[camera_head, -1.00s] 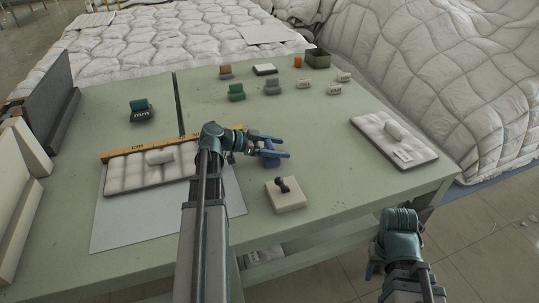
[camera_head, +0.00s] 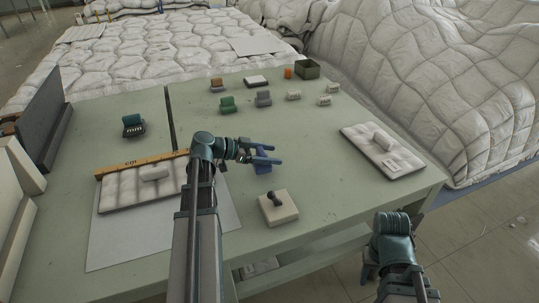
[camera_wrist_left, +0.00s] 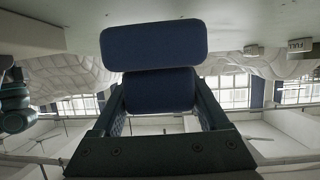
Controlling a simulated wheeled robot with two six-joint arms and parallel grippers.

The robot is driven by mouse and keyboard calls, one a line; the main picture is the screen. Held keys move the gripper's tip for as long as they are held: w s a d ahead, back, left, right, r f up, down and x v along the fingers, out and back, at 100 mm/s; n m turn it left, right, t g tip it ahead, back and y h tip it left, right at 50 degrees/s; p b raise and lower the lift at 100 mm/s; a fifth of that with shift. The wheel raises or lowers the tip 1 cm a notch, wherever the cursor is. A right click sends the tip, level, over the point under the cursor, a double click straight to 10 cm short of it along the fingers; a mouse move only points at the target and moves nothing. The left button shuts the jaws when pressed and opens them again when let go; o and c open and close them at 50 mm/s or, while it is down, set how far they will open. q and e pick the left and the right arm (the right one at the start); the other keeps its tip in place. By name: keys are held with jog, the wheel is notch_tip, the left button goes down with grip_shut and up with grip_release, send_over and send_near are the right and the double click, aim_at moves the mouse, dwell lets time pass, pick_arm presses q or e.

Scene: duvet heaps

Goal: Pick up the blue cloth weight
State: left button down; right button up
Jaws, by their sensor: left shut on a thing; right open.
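The blue cloth weight (camera_head: 262,167) is between the fingers of my left gripper (camera_head: 274,154), over the middle of the green table (camera_head: 330,200). My left gripper is shut on it. In the left wrist view the weight (camera_wrist_left: 155,45) shows as two dark blue padded blocks, one past the other, between the fingers (camera_wrist_left: 160,100). I cannot tell for sure whether its underside is clear of the table. My right gripper (camera_head: 370,272) is open and empty, low beyond the table's front right edge, partly hidden by its own wrist.
A pale block with a dark knob (camera_head: 278,207) stands just in front of the weight. A quilted pad by a wooden ruler (camera_head: 140,163) lies left, another pad (camera_head: 383,150) right. Green (camera_head: 228,104), grey (camera_head: 263,99) and teal (camera_head: 134,125) weights stand farther back.

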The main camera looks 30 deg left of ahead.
pick_arm(q)
notch_tip(320, 180, up, 7)
jog(key=p, duration=0.6)
jog(key=shift+r, duration=0.15)
